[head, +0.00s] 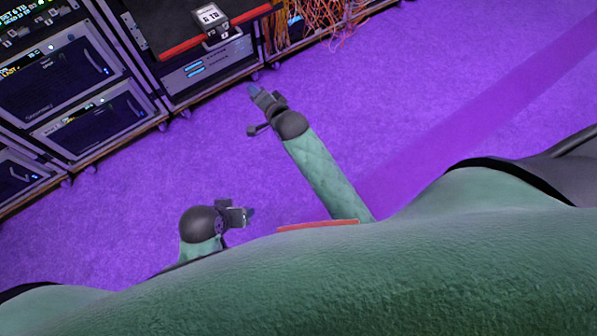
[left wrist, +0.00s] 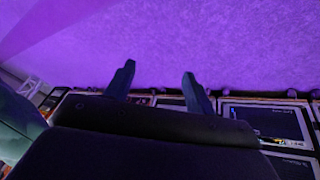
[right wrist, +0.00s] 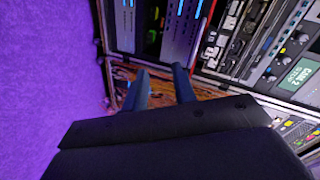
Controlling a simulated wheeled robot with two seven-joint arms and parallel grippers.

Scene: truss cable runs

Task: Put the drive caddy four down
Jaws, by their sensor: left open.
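My left gripper (head: 245,214) is low in the head view, far from the caddy. Its fingers (left wrist: 160,80) are open and empty in the left wrist view.
Equipment racks (head: 70,80) on castors line the upper left. A tangle of orange cables (head: 310,20) hangs right of the caddy's rack. The purple floor (head: 400,80) is clear between the racks and me. A rack unit labelled "CAM 2" (right wrist: 295,75) shows in the right wrist view.

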